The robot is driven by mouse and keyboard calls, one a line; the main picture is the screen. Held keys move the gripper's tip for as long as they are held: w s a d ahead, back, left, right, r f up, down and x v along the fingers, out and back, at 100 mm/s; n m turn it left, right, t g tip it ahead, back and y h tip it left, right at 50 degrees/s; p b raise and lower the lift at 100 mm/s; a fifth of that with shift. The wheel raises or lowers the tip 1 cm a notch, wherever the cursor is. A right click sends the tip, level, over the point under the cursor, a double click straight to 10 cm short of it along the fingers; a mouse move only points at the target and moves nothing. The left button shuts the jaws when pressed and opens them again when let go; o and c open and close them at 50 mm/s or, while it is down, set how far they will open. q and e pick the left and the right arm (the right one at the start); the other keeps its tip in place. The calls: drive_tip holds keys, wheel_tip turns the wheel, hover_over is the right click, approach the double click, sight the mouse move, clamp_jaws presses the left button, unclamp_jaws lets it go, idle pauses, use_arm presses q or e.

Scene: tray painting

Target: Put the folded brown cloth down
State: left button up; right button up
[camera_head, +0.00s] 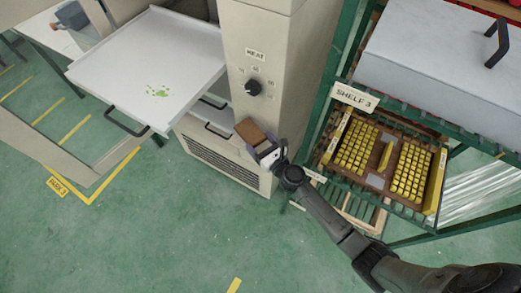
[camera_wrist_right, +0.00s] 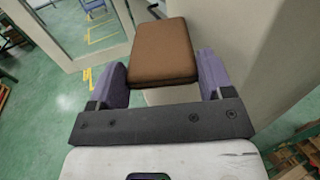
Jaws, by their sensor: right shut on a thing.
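The folded brown cloth (camera_head: 250,131) is a small flat brown block in front of the beige heater cabinet in the head view. It also shows in the right wrist view (camera_wrist_right: 162,50), lying between two purple fingers. My right gripper (camera_head: 266,149) is shut on the cloth and holds it in the air close to the cabinet's front. In the right wrist view the gripper (camera_wrist_right: 156,78) has one finger at each side of the cloth. My left gripper is not in view.
The beige cabinet (camera_head: 256,30) has a HEAT knob. A white tray (camera_head: 190,45) with green paint spots is pulled out at left. A green shelf rack (camera_head: 335,80) at right holds a crate of yellow blocks (camera_head: 408,172) and a grey lidded box (camera_head: 425,50). The green floor in front is clear.

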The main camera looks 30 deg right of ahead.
sight(261, 149)
drive_tip(key=shift+f+b, duration=1.7)
drive_tip(key=shift+f, duration=0.3)
